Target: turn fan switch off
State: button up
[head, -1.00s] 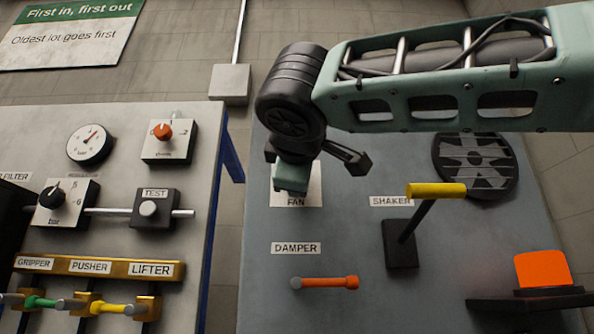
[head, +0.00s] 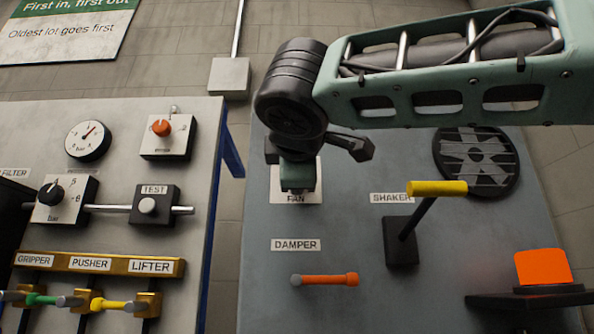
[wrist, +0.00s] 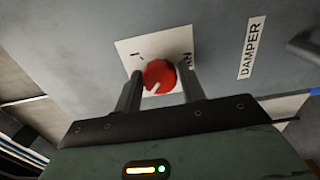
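The fan switch is a red round knob (wrist: 158,77) with a pale pointer line on a white plate in the wrist view. The plate bears an "I" mark and part of a label. In the head view, my gripper hides the knob, and the plate (head: 312,192) with FAN on it shows behind. My gripper (head: 297,188) is at the plate, pointing at the panel. In the wrist view, my gripper's two fingers (wrist: 160,72) stand on either side of the knob and appear closed on it, with no clear gap. The pointer line slants toward the bottom left there.
The DAMPER lever (head: 325,280) is below the fan plate. The SHAKER lever (head: 425,215) with its yellow handle stands to the right. A round fan grille (head: 476,162) and an orange block (head: 541,267) are farther right. Another panel (head: 120,125) stands left.

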jog(key=shift+o, duration=1.2)
jog(key=s+b, duration=0.5)
jog(key=s, duration=1.2)
jog(key=shift+s+a, duration=0.2)
jog(key=shift+a, duration=0.1)
